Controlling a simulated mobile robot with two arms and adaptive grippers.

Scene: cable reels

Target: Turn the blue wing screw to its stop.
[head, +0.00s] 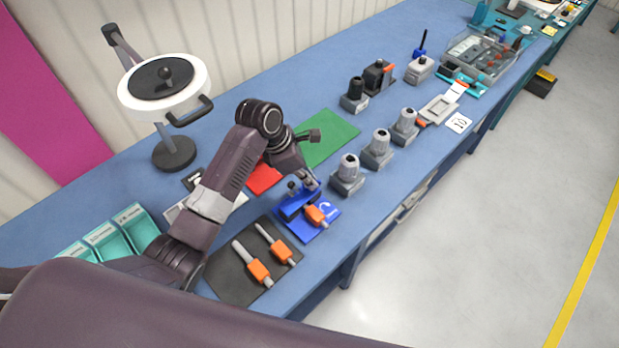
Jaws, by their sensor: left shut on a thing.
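A blue fixture (293,207) stands on a blue plate (328,226) with a white mark, near the front edge of the bench. An orange part (316,215) sits at its front. My left gripper (303,187) reaches down from behind onto the top of this fixture. Its fingers are shut on a small part there, which looks to be the blue wing screw. The fingers and the fixture's top hide most of the screw, so its turn angle cannot be told. My right gripper is not in view.
A dark mat (225,272) with two orange-handled tools lies to the left. Several grey-capped holders (347,175) stand to the right. A ring lamp (195,100) stands behind my arm. A green mat (335,140) lies behind the gripper, mostly clear.

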